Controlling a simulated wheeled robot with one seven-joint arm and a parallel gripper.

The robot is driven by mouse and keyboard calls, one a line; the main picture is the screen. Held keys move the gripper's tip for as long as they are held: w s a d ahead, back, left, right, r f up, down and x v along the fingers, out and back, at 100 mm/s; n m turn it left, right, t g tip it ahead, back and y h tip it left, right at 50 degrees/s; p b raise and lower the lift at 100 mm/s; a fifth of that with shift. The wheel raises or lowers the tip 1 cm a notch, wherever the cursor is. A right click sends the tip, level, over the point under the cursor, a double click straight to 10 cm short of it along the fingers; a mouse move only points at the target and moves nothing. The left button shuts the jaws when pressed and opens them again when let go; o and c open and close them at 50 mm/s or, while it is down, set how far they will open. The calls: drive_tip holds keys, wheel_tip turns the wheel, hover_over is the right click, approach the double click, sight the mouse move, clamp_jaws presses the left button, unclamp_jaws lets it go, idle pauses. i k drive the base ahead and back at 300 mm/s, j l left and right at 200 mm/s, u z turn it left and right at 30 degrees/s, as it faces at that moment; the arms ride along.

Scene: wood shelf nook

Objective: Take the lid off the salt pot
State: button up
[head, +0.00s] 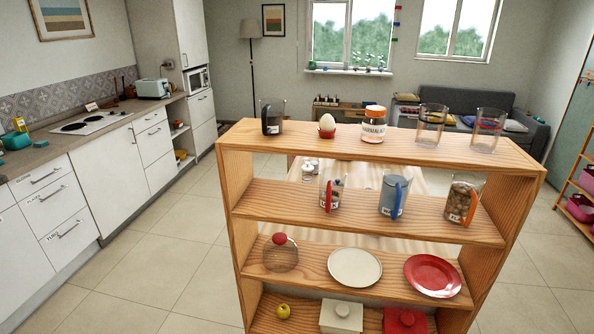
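I cannot tell for certain which container is the salt pot. On the lowest visible shelf stand a cream lidded pot (341,316) and a red lidded pot (404,322), each with a small knob on top. Both lids appear to be on, and the lower parts are cut off by the picture's edge. A glass jar with an orange lid (374,124) and a printed label stands on the top board. A small pale pot (309,172) shows behind the shelf unit. My gripper is not in view.
The wooden shelf unit (380,152) also holds a red egg cup (327,131), clear glasses (431,122), a blue mug (394,196), a white plate (354,267), a red plate (432,275) and a glass dome (280,255). Shelf boards and side panels limit access. Open floor (150,280) lies left.

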sight(307, 167)
drive_tip(key=i+j+u, duration=0.25)
drive_tip(key=j, duration=0.15)
drive_tip(key=i+j+u, duration=0.15)
drive_tip(key=j+u, duration=0.15)
drive_tip(key=i+j+u, duration=0.25)
drive_tip(key=j+u, duration=0.2)
drive_tip(key=i+j+u, duration=0.6)
drive_tip(key=u, duration=0.25)
drive_tip(key=i+j+z, duration=0.1)
drive_tip(key=i+z, duration=0.15)
drive_tip(key=i, duration=0.3)
drive_tip(key=i+j+z, duration=0.25)
drive_tip(key=i, duration=0.25)
drive_tip(key=i+l+z, duration=0.25)
drive_tip(key=z, duration=0.2)
drive_tip(key=i+l+z, duration=0.1)
drive_tip(key=i+z, duration=0.8)
drive_tip(key=i+j+z, duration=0.2)
drive_tip(key=i+z, duration=0.2)
drive_tip(key=i+l+z, duration=0.2)
drive_tip(key=i+z, duration=0.65)
drive_tip(key=i+j+z, duration=0.15)
drive_tip(key=i+z, duration=0.25)
drive_tip(key=i, duration=0.2)
drive_tip(key=i+l+z, duration=0.1)
drive_tip(key=i, duration=0.45)
